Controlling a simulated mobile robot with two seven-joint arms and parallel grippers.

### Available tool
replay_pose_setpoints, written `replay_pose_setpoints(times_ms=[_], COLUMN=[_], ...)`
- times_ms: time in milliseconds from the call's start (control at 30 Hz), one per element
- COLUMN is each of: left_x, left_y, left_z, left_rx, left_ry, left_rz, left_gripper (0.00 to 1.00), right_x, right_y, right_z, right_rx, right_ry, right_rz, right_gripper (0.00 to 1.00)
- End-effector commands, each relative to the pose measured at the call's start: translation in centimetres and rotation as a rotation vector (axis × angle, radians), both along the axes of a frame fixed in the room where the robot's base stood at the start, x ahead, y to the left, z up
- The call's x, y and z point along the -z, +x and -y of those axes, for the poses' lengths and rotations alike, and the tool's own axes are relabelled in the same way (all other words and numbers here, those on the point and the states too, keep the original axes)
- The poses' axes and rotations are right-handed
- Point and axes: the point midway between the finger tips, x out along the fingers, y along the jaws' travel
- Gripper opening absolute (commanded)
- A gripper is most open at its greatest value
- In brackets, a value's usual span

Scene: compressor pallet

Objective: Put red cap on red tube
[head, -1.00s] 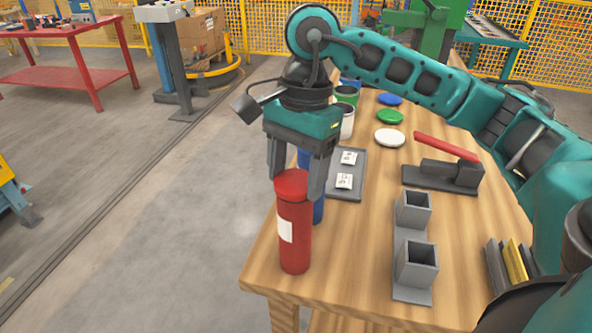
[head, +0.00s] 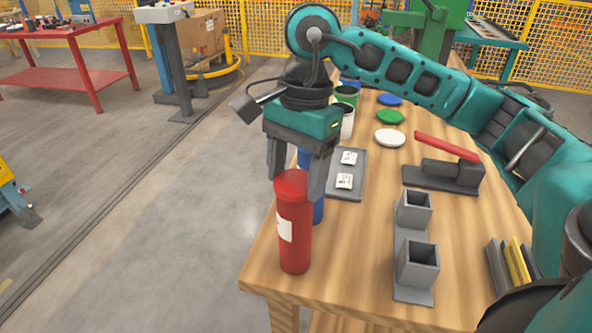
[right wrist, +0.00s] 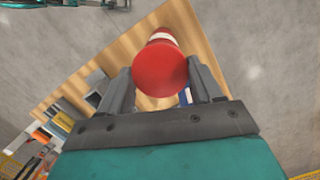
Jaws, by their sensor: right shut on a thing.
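The red tube (head: 295,245), with a white label, stands upright near the table's front left corner. The red cap (head: 292,182) is at the tube's top, in line with it; I cannot tell how far down it sits. My right gripper (head: 297,186) points down with its fingers on either side of the cap, shut on it. In the right wrist view the round cap (right wrist: 160,72) shows between the fingertips (right wrist: 162,84), with part of the tube (right wrist: 164,38) beyond it. My left gripper is not in view.
A blue tube (head: 318,208) stands close behind the red one. White (head: 390,138), green (head: 390,117) and blue (head: 390,99) caps lie farther back. A grey square-socket holder (head: 413,262) and a red-handled device (head: 445,165) stand to the right. The table's left edge is close.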

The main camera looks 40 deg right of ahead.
Motion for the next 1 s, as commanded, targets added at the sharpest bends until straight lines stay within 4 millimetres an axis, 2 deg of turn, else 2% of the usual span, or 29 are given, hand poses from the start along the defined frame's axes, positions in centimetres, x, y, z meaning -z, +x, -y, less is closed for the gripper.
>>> replay_pose_setpoints(times_ms=[67, 100, 400, 567, 633, 1000], left_x=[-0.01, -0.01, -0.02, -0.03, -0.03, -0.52], left_y=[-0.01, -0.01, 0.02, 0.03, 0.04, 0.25], left_z=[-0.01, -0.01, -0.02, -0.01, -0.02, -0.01], left_rx=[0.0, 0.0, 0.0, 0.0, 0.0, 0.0], left_ry=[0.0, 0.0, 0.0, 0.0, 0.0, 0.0], left_rz=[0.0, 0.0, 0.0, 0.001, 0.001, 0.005], left_gripper=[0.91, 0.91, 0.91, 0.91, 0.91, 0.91], right_x=[-0.01, -0.01, 0.0, 0.01, 0.01, -0.5], right_y=[0.01, 0.01, 0.0, 0.0, 0.0, 0.01], right_z=[-0.01, -0.01, -0.01, -0.01, -0.01, -0.01], right_rx=[0.0, 0.0, 0.0, 0.0, 0.0, 0.0], right_ry=[0.0, 0.0, 0.0, 0.0, 0.0, 0.0], right_rz=[0.0, 0.0, 0.0, 0.0, 0.0, 0.0], right_gripper=[0.37, 0.66, 0.94, 0.95, 1.0, 1.0])
